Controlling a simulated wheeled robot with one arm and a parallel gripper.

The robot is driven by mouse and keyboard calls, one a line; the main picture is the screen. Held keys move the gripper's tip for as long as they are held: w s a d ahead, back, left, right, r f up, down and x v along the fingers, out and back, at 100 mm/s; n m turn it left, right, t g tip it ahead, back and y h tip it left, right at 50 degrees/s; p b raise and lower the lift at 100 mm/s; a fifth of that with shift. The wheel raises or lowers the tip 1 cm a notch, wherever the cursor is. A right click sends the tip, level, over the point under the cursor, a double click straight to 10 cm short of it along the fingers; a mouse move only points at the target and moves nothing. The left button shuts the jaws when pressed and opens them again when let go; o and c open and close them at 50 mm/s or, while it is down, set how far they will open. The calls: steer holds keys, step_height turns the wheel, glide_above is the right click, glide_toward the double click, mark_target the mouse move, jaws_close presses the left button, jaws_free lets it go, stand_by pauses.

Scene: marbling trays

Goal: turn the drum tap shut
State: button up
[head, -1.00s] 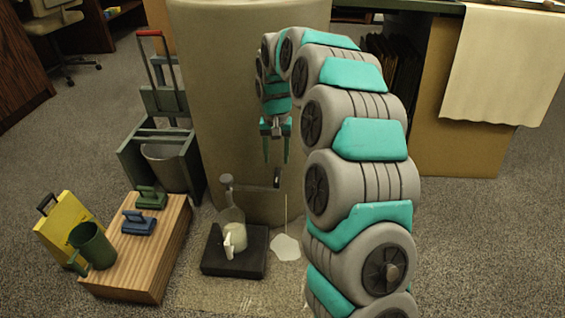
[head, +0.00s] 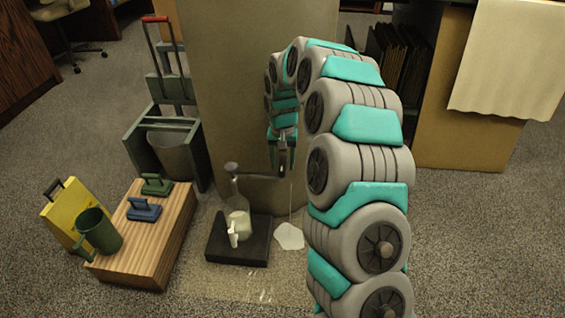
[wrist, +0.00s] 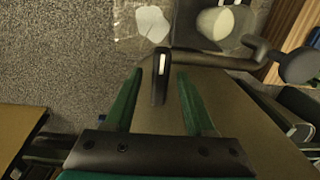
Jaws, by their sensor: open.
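The large olive-grey drum (head: 235,90) stands behind my arm in the head view. Its dark tap (head: 258,175) juts out low on the front, with a round knob at its left end. A thin pale stream (head: 291,205) runs down to a white puddle (head: 289,237) on the floor. My gripper (head: 283,168) is at the tap's right end. In the wrist view a dark tap lever (wrist: 161,85) with a white stripe lies between the two green fingers. My gripper (wrist: 162,78) is open, with gaps on both sides of the lever.
A jug with pale liquid (head: 238,222) stands on a black block (head: 222,252) left of the puddle. A wooden platform (head: 150,240) with a green mug (head: 98,232) and handled tools is at left. A bucket cart (head: 195,160) stands behind it. Carpet right of my arm is clear.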

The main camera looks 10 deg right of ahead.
jaws_close()
steer(key=shift+r+n, duration=0.1)
steer(key=shift+n, duration=0.3)
stand_by(0.4)
steer(key=n+p, duration=0.1)
steer(key=n, duration=0.2)
steer(key=shift+p, duration=0.4)
steer(key=n+p, duration=0.1)
steer(key=n, duration=0.4)
steer(key=shift+n+p, duration=0.3)
steer(key=shift+p, duration=0.05)
steer(key=n+p, duration=0.1)
steer(key=n, duration=0.3)
steer(key=shift+n+p, duration=0.45)
steer(key=shift+n, duration=1.65)
